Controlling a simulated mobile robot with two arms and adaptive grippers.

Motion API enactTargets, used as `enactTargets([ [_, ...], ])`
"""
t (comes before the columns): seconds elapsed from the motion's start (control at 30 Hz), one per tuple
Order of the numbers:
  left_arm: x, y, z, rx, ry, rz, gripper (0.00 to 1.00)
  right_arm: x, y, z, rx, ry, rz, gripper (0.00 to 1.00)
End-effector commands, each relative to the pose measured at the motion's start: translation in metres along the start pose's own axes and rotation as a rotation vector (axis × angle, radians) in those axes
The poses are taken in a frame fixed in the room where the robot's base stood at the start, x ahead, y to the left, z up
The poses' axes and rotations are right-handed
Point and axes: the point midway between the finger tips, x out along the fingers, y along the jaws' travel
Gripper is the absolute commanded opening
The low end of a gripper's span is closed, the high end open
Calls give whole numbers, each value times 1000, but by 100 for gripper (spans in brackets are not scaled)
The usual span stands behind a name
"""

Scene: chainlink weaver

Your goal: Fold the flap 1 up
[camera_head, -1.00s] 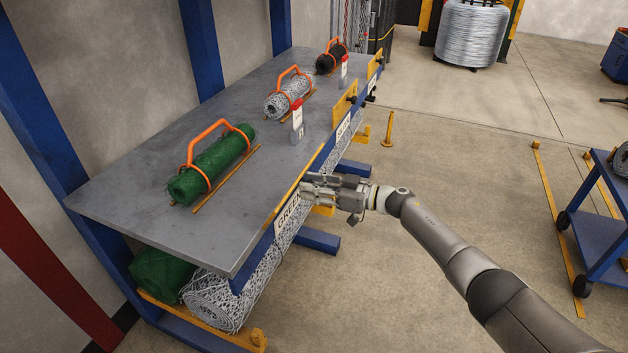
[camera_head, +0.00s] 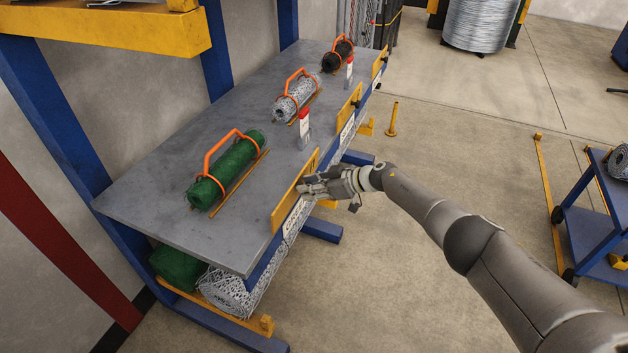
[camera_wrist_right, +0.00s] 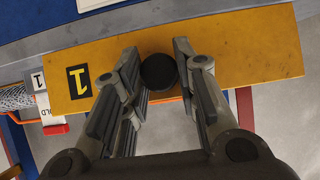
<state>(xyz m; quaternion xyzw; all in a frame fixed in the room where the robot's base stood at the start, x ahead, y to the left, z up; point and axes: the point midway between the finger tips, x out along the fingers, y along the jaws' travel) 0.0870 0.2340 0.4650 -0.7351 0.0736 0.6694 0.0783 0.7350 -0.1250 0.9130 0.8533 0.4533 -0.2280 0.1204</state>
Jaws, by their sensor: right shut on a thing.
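Flap 1 is a yellow plate (camera_head: 288,208) at the front edge of the grey table, nearest me. It stands up along the edge, rising above the table top. In the right wrist view the flap (camera_wrist_right: 240,55) carries a black "1" label and a round black knob (camera_wrist_right: 159,73). My right gripper (camera_head: 306,187) is at the outer face of the flap. In the wrist view its fingers (camera_wrist_right: 157,56) are closed on either side of the knob. My left gripper is not in view.
Green (camera_head: 228,170), silver (camera_head: 296,98) and black (camera_head: 337,55) mesh rolls with orange handles lie on the table (camera_head: 160,215). Two more yellow flaps (camera_head: 348,107) stand upright farther along the edge. The floor right of the table is mostly clear, with a blue cart (camera_head: 590,215) at far right.

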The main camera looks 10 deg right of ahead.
Motion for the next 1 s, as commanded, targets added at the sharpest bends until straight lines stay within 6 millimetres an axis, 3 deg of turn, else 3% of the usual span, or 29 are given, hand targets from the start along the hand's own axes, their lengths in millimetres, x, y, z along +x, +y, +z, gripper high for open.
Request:
enactTargets([
  [0.23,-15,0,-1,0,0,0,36,4,-3,-6,-2,-77,-6,0],
  [0.8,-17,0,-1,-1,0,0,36,4,-2,-5,-3,-107,-4,0],
  [0.83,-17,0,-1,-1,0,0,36,4,-2,-5,-3,-106,-4,30],
  [1.0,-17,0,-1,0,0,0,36,4,-1,-6,-2,-105,-2,51],
])
